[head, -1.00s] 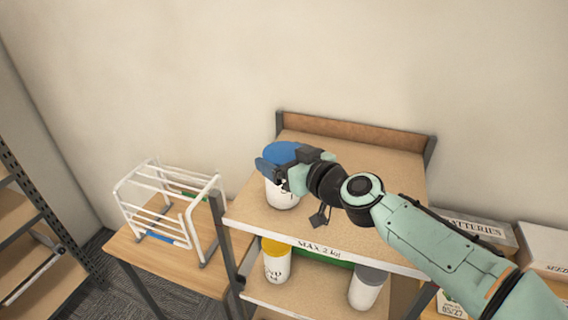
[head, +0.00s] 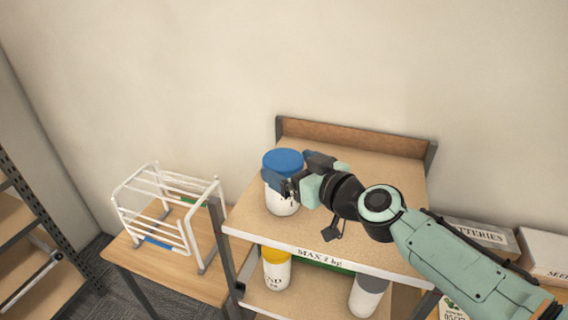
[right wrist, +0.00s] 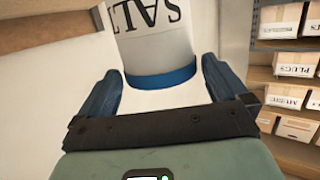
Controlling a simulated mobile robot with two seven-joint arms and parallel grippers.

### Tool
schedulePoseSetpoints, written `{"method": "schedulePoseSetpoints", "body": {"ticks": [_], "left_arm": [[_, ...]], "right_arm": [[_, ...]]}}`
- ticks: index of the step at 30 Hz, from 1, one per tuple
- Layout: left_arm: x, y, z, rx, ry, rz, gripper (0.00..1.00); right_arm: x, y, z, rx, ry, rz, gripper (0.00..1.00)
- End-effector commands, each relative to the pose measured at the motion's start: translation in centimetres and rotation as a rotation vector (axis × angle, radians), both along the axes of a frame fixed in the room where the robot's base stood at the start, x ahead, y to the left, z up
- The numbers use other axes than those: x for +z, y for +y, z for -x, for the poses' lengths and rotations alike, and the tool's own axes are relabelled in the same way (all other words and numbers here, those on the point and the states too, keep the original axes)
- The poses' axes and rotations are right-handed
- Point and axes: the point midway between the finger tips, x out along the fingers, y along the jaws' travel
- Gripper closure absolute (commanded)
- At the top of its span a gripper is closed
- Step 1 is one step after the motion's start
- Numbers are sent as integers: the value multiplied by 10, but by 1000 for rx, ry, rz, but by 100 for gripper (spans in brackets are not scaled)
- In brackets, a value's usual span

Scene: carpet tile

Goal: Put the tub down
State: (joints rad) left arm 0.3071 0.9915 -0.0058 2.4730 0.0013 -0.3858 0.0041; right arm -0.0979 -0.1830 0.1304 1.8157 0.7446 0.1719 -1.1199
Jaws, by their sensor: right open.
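The tub (head: 282,203) is white with a blue lid and stands upright on the top shelf (head: 375,170) of the rack, near its left end. In the right wrist view the tub (right wrist: 150,45) shows upside down with the word SALT, ahead of my fingers. My right gripper (head: 292,183) is open beside the tub's right side, with one finger in front of the tub in the head view. In the right wrist view the open fingers (right wrist: 162,68) stand apart with gaps on both sides of the tub. My left gripper is out of view.
A yellow-lidded tub (head: 276,268) and a grey-lidded tub (head: 368,294) stand on the shelf below. A white wire rack (head: 170,215) sits on a table (head: 150,265) to the left. Boxes (head: 480,235) stand at the right. The top shelf's right half looks clear.

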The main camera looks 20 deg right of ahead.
Motion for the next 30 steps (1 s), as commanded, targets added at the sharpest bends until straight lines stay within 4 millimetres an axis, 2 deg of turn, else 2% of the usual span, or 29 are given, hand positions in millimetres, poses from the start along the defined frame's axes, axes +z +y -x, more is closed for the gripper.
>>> {"method": "schedulePoseSetpoints", "body": {"ticks": [1, 6, 12, 17, 30], "left_arm": [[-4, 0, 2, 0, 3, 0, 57], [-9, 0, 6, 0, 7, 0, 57], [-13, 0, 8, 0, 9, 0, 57], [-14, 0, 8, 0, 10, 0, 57], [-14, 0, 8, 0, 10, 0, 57]], "right_arm": [[3, -7, 12, -5, -6, 1, 0], [9, -19, 46, -3, -4, 1, 0], [15, -30, 71, -2, -1, 0, 0], [16, -33, 78, -1, 0, 1, 0], [17, -32, 79, 0, 0, 0, 0]]}}
